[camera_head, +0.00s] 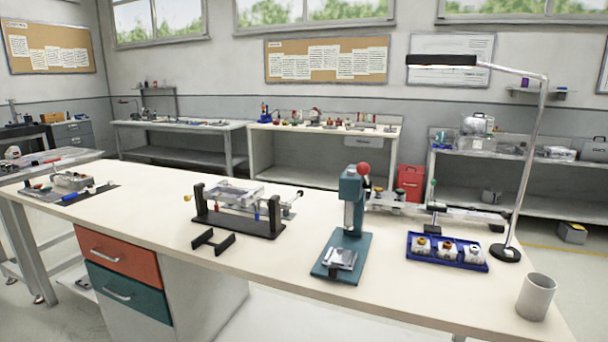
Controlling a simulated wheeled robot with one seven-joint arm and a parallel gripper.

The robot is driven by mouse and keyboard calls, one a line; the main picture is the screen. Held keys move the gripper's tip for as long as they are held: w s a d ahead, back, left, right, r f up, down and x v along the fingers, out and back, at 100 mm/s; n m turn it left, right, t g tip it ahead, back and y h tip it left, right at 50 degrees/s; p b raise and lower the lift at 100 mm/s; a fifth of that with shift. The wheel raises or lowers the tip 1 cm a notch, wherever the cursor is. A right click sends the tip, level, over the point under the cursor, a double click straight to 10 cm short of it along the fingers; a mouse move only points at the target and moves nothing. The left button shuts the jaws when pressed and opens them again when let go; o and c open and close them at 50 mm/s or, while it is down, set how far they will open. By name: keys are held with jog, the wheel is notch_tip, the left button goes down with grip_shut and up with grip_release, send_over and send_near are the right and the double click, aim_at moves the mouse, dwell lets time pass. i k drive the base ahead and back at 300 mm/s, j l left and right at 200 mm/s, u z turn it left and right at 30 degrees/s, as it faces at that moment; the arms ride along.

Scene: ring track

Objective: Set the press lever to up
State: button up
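A teal press (350,205) stands upright on its flat teal base near the front edge of the workbench (290,205), right of the middle. Its lever ends in a red ball knob (363,169), which shows at the top right of the press head. The lever's rod is mostly hidden behind the head, so its exact angle is hard to tell. A small metallic block (341,257) sits on the press base. My gripper is not in view.
Left of the press is a black fixture (240,222) with a clear part, with a small black bracket (213,241) in front. Right are a blue tray (447,262), a desk lamp (505,252) and a grey cup (536,297). The bench's left-centre is mostly clear.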

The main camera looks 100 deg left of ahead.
aim_at(362, 168)
jog(key=l+u, duration=0.15)
jog(key=u, duration=3.45)
